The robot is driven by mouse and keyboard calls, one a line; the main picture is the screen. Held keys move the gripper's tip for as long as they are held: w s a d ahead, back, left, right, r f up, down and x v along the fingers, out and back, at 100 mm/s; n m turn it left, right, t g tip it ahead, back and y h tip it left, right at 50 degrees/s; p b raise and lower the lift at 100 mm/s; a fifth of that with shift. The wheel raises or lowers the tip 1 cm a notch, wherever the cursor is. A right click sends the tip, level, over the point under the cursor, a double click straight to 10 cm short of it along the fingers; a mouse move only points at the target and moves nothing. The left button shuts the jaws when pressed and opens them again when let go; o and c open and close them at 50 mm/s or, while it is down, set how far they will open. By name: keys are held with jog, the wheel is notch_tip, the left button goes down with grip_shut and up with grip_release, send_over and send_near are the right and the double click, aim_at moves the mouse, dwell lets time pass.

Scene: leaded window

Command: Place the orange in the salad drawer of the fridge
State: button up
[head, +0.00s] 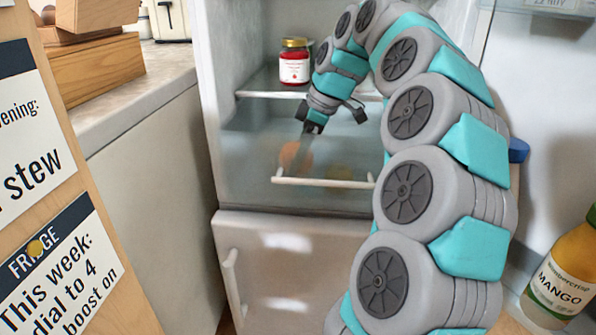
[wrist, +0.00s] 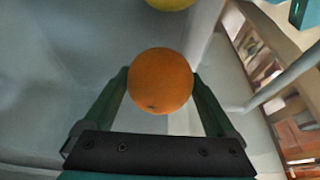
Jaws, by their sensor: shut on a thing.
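My gripper (wrist: 160,84) is shut on the orange (wrist: 161,80), with one finger on each side of it in the wrist view. In the head view the orange (head: 290,155) shows blurred through the cloudy, see-through front of the salad drawer (head: 250,160), below my gripper (head: 308,138). The drawer has a white bar handle (head: 322,182) and sits low in the open fridge (head: 222,60). My gripper reaches down into the drawer space from above. I cannot tell whether the orange touches the drawer floor.
A yellow fruit (wrist: 170,3) lies ahead of the orange, and shows faintly in the drawer (head: 340,172). A red jar (head: 294,65) stands on the shelf (head: 262,92) above. A mango bottle (head: 562,275) is at the right. A lower door (head: 285,260) is closed.

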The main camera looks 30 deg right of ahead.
jog(key=shift+f, duration=1.95)
jog(key=shift+f, duration=0.2)
jog(key=o, duration=1.4)
jog(key=shift+r, duration=0.15)
jog(key=shift+v, duration=3.85)
